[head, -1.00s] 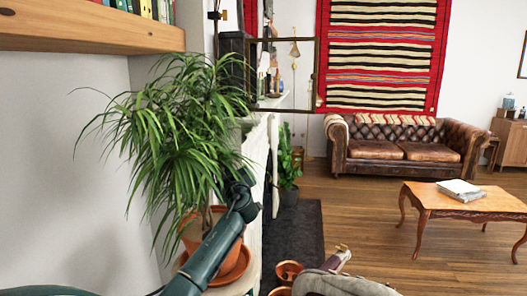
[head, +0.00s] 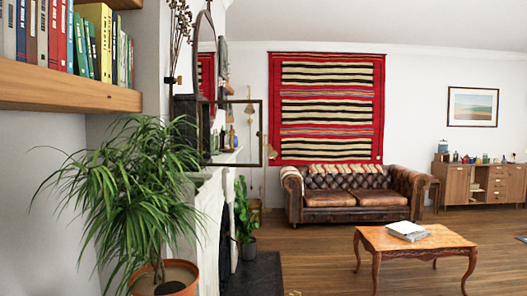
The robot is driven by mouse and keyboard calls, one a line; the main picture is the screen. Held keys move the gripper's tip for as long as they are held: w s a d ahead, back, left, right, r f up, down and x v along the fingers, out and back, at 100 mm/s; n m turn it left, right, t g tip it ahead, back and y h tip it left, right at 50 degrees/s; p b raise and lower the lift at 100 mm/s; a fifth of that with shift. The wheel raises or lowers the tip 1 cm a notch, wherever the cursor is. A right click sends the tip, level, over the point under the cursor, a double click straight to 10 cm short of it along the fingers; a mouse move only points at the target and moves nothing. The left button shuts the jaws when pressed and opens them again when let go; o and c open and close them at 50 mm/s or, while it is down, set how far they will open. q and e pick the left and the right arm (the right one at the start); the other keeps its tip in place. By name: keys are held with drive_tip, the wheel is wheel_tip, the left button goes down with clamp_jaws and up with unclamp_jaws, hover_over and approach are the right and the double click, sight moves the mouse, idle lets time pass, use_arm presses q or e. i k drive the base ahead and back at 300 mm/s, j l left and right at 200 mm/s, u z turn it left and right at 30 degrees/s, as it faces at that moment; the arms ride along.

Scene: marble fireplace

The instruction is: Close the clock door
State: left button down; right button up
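The clock is a dark case (head: 185,110) on the mantel, partly hidden by the plant and seen from its side. Its door (head: 261,135) is a thin dark rectangular frame with a clear pane. The door stands open, swung out to the right of the case, and the sofa wall shows through it. The clock's face is not visible from here. Neither of my grippers is in the head view.
A leafy potted plant (head: 130,190) stands left of the fireplace (head: 209,215), in front of the clock. A wooden shelf (head: 60,82) with books juts out above it at left. A round mirror (head: 206,65) hangs behind the clock. Floor is open before the coffee table (head: 405,245).

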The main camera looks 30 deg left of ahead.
sight(259, 134)
drive_tip(key=i+l+z, duration=0.45)
drive_tip(key=i+l, duration=0.25)
drive_tip(key=l, duration=0.15)
drive_tip(key=i+l+z, duration=0.1)
drive_tip(key=i, duration=0.35)
drive_tip(key=i+l+z, duration=0.15)
drive_tip(key=i+l, duration=0.15)
drive_tip(key=i, duration=0.2)
drive_tip(key=i+l+z, duration=0.1)
drive_tip(key=i, duration=0.35)
drive_tip(key=i+u, duration=0.25)
drive_tip(key=i, duration=0.55)
drive_tip(key=i+l+u, duration=0.25)
drive_tip(key=i, duration=0.55)
drive_tip(key=i+j+u, duration=0.1)
drive_tip(key=i+u, duration=0.6)
drive_tip(key=i, duration=0.2)
drive_tip(key=i+l+u, duration=0.15)
drive_tip(key=i+u, duration=0.2)
drive_tip(key=i+j+u, duration=0.1)
drive_tip(key=i+u, duration=0.75)
drive_tip(key=i+l+u, duration=0.15)
drive_tip(key=i+u, duration=0.25)
drive_tip(key=i+j+u, duration=0.15)
drive_tip(key=i+u, duration=0.15)
drive_tip(key=u, duration=0.2)
drive_tip(key=i+u, duration=0.7)
drive_tip(key=u, duration=0.25)
